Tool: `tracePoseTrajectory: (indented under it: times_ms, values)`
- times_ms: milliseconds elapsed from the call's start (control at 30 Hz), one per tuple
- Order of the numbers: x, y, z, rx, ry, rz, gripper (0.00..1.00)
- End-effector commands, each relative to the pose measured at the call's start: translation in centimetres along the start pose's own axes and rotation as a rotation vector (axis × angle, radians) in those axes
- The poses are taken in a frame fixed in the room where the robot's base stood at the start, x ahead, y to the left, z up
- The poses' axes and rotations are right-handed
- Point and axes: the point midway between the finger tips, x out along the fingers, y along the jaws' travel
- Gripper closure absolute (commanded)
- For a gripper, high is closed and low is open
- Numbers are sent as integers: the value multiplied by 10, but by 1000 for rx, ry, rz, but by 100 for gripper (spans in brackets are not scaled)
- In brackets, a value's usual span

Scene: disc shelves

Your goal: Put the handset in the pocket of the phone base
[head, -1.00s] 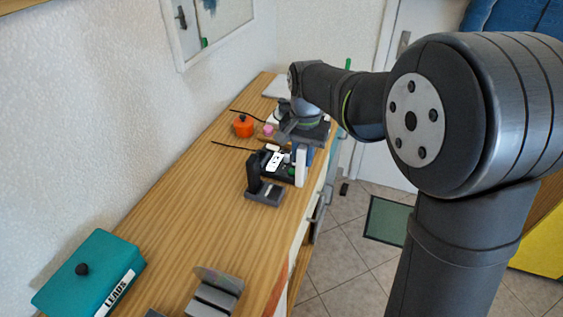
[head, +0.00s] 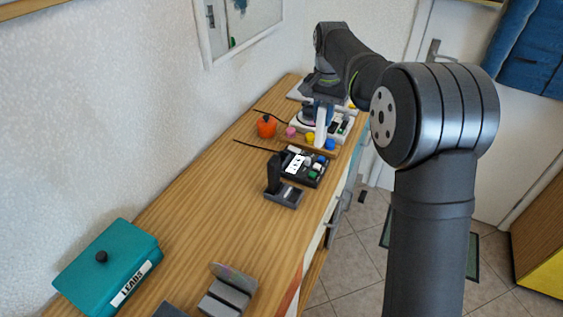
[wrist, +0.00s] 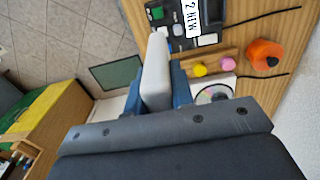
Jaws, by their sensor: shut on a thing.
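My gripper (wrist: 158,85) is shut on a pale grey-white handset (wrist: 155,70). In the head view the handset (head: 321,127) hangs upright below the gripper, over the far part of the counter. A black device (head: 304,168) with a white "2 NEW" display and coloured keys stands nearer the camera; it looks like the phone base. The wrist view shows it (wrist: 188,44) upper right of the handset, apart from it. I cannot make out its pocket. A dark grey stand (head: 284,197) with an upright post is just in front of this device.
A wooden rail with pink (head: 291,132), yellow (head: 310,138) and blue knobs lies beyond the black device. An orange pot (head: 266,126) and black cables are to the left. A disc unit (wrist: 214,94) is close to the gripper. Mid-counter is clear.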

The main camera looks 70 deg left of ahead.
Motion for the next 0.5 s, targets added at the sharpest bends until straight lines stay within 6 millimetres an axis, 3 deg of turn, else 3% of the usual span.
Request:
tracePoseTrajectory:
  times_ms: [167,500]
  values:
    - [7,-17,-3,-2,-1,0,100]
    - [52,-91,8,-3,0,0,100]
